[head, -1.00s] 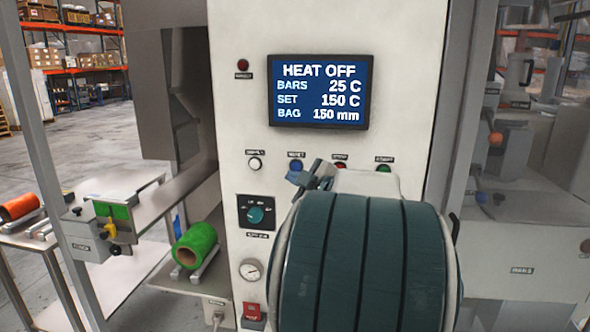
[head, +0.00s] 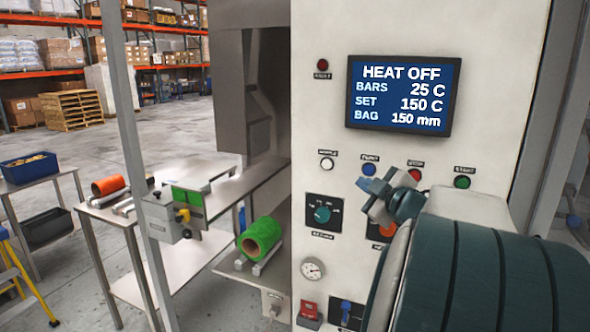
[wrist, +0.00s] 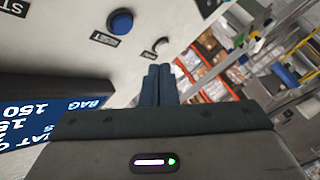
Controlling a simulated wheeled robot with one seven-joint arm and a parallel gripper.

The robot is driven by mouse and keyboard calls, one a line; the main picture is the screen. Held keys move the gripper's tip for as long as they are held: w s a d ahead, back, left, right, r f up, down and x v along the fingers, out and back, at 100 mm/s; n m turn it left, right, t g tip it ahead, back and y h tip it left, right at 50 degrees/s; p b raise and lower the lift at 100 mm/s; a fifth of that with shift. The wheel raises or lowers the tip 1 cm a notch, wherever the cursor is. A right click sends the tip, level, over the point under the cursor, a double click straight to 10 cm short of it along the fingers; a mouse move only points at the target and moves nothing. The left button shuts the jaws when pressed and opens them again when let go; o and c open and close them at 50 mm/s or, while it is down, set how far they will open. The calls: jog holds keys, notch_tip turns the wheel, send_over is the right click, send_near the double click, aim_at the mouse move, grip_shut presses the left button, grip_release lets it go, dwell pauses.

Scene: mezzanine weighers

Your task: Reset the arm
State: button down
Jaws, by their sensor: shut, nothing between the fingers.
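My gripper (head: 372,200) is in front of the white control panel (head: 315,130), near its row of buttons, with my dark green arm coming in from the lower right. In the wrist view my gripper's two blue-grey fingers (wrist: 158,86) lie together, shut, with nothing between them. The panel's screen (head: 403,95) reads HEAT OFF, BARS 25 C, SET 150 C, BAG 150 mm. A blue button (head: 369,169) is just above the gripper, and it also shows in the wrist view (wrist: 121,21). Whether the fingers touch the panel, I cannot tell.
A green roll (head: 262,238) sits on a rack left of the panel. An orange roll (head: 108,186) lies on a metal table farther left. A grey upright post (head: 128,120) stands between. A blue bin (head: 28,170) and open floor are at the left.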

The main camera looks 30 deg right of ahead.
jog(key=s+a+f+m+g+h, duration=0.35)
jog(key=a+f+m+g, duration=0.65)
jog(key=a, duration=0.5)
jog(key=s+a+f+g+y, duration=0.2)
jog(key=s+a+f, duration=0.2)
jog(key=s+a, duration=0.3)
jog(key=s+a+f+n+g+y, duration=0.1)
jog(key=s+a+f+y, duration=0.1)
jog(key=s+a+f, duration=0.3)
jog(key=shift+s+a+f+g+y, duration=0.2)
jog(key=shift+s+a+g+y, duration=0.2)
jog(key=shift+s+a, duration=0.65)
jog(key=shift+w, duration=0.1)
